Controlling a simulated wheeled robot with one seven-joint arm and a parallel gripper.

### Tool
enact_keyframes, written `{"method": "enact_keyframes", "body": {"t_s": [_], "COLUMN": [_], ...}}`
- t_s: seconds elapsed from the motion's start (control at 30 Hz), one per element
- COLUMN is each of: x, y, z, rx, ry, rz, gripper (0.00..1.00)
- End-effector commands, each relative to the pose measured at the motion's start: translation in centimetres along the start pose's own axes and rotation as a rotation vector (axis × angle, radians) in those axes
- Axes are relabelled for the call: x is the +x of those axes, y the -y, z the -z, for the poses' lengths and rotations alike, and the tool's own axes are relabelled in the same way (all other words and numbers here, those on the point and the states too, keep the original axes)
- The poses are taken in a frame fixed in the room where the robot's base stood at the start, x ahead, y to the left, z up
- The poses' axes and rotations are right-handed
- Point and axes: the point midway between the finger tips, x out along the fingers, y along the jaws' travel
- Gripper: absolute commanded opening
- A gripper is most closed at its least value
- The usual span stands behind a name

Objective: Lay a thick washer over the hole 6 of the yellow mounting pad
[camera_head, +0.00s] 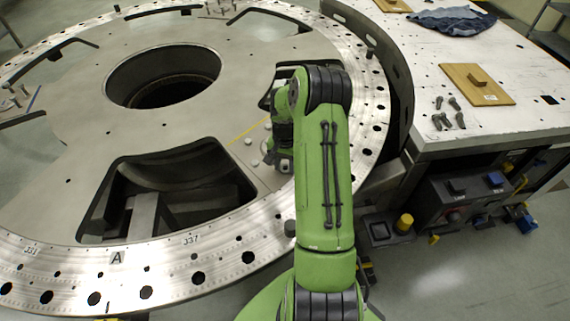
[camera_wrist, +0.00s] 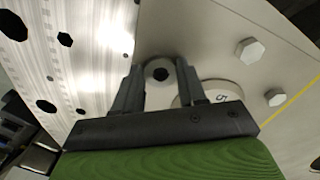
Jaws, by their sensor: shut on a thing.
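In the wrist view my gripper (camera_wrist: 159,84) is shut on a grey ring with a dark centre, which looks like the thick washer (camera_wrist: 158,63). The ring sits between the two fingertips, above or close to the plate; I cannot tell whether it touches. Beside the right finger is a pale round disc (camera_wrist: 228,88) marked "5", partly hidden by the finger. In the head view my arm hides most of the gripper (camera_head: 282,155), low over the turret plate's right side. I cannot make out the yellow pad or hole 6.
White hex heads (camera_wrist: 249,50) stand near the disc, with a yellow line (camera_wrist: 294,104) beyond them. The turret plate (camera_head: 80,125) has a big central hole and large cutouts. At right, a white bench (camera_head: 420,75) carries bolts (camera_head: 447,118), a wooden board (camera_head: 490,92) and a blue cloth (camera_head: 440,20).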

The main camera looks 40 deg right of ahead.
Motion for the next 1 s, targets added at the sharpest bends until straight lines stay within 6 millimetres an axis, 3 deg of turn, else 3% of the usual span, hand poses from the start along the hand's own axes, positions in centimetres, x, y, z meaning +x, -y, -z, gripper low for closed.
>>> {"method": "enact_keyframes", "body": {"t_s": [0.67, 0.7, 0.87, 1.0], "x": [0.31, 0.28, 0.27, 0.27], "y": [0.04, 0.04, 0.03, 0.03], "z": [-0.02, -0.02, -0.02, -0.02], "rx": [-0.001, -0.001, -0.001, -0.001], "ry": [0.0, 0.0, 0.0, 0.0], "rz": [0.0, 0.0, 0.0, 0.0], "gripper": [0.0, 0.47, 0.7, 0.7]}}
